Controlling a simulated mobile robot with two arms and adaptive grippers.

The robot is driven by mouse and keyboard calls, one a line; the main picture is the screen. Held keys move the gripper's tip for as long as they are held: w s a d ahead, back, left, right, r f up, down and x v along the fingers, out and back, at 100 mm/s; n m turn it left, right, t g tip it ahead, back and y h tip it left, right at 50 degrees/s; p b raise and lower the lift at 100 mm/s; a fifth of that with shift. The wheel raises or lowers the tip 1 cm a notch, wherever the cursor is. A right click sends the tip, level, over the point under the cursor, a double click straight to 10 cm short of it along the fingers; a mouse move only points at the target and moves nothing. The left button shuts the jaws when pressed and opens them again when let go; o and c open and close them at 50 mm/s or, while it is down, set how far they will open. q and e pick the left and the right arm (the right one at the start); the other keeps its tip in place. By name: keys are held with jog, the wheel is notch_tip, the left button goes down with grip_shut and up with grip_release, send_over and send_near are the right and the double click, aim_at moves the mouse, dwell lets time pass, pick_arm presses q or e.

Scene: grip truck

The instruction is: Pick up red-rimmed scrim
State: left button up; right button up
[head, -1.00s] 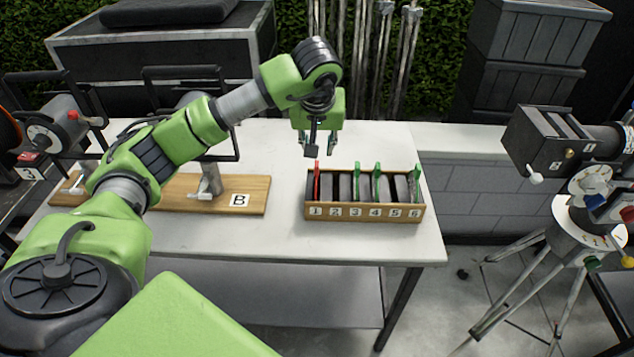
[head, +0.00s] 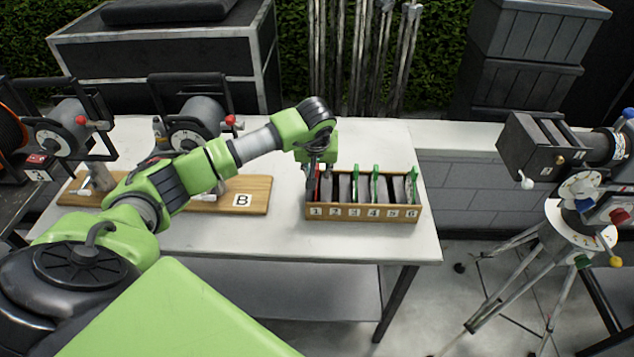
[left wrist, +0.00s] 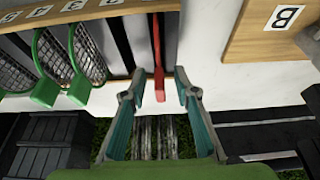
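The red-rimmed scrim (head: 318,184) stands in slot 1 at the left end of the numbered wooden rack (head: 365,214). In the left wrist view its red handle (left wrist: 159,80) shows edge-on between the fingers. My left gripper (head: 316,188) is down at slot 1, with its fingers around the handle. In the left wrist view the left gripper (left wrist: 156,92) is open, one finger on each side of the red handle, with gaps between. Several green-rimmed scrims (head: 376,184) stand in other slots; some show with mesh in the left wrist view (left wrist: 90,55). My right gripper is not in view.
A wooden board (head: 257,190) marked B, with reels (head: 195,122) above it, lies left of the rack on the white table (head: 230,236). A camera-like device (head: 545,145) on a tripod stands at right. The table in front of the rack is clear.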

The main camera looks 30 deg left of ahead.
pick_arm(q)
grip_shut()
jog(key=shift+r, duration=0.15)
jog(key=shift+r, duration=0.3)
notch_tip(320, 180, up, 8)
jog(key=b, duration=0.3)
jog(key=shift+r, duration=0.65)
